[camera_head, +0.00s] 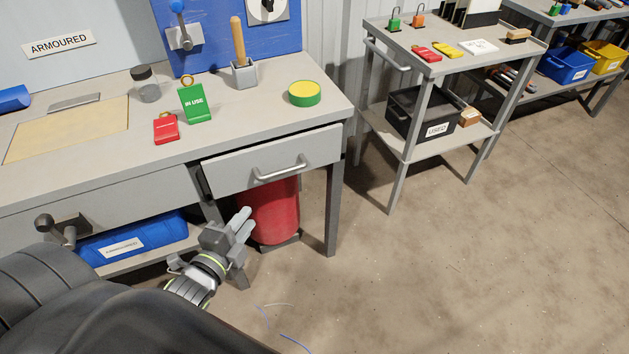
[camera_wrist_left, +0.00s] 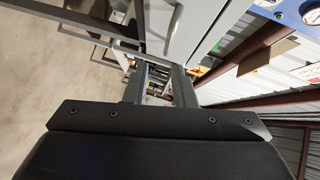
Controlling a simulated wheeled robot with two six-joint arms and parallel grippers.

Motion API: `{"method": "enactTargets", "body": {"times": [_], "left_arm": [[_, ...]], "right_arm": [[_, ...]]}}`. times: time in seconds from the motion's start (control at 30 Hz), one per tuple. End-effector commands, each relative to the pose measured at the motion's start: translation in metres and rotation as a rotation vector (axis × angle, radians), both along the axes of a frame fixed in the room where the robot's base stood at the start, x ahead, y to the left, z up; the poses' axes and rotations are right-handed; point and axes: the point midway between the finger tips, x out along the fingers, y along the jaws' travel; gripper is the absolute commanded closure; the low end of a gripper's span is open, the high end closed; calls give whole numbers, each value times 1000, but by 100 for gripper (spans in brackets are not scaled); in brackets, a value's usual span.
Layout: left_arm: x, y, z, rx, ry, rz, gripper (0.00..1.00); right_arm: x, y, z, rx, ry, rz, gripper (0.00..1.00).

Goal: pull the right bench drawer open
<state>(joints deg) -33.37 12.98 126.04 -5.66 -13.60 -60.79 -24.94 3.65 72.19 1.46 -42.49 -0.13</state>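The right bench drawer (camera_head: 230,178) is a grey front under the bench top with a curved metal handle (camera_head: 280,170). A dark gap shows at its left edge; I cannot tell whether it is fully closed. My left gripper (camera_head: 248,219) is below and left of the handle, in front of the red cylinder, apart from the drawer. Its two fingers are parted and empty. In the left wrist view the gripper (camera_wrist_left: 160,78) shows a gap between its fingers, with a pale grey panel (camera_wrist_left: 195,25) beyond them. My right gripper is out of view.
A red cylinder (camera_head: 273,212) stands under the drawer beside a bench leg (camera_head: 333,215). The bench top holds a green tag (camera_head: 196,106), a red tag (camera_head: 166,129) and a green-yellow roll (camera_head: 304,93). A grey cart (camera_head: 401,160) stands to the right. The floor in front is mostly clear.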

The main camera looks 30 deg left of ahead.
Motion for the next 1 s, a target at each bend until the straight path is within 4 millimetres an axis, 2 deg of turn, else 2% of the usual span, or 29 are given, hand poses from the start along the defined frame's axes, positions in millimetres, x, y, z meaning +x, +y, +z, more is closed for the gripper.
{"method": "enactTargets", "body": {"times": [0.13, 0.27, 0.37, 1.0], "left_arm": [[0, -4, 15, 38, -34, -16, 77], [8, -4, 16, 42, -37, -17, 77], [21, -3, 14, 40, -39, -17, 77], [137, 5, -3, 40, -36, -17, 77]], "right_arm": [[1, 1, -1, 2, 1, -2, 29], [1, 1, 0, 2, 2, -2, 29], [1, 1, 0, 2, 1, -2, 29], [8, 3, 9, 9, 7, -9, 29]]}}
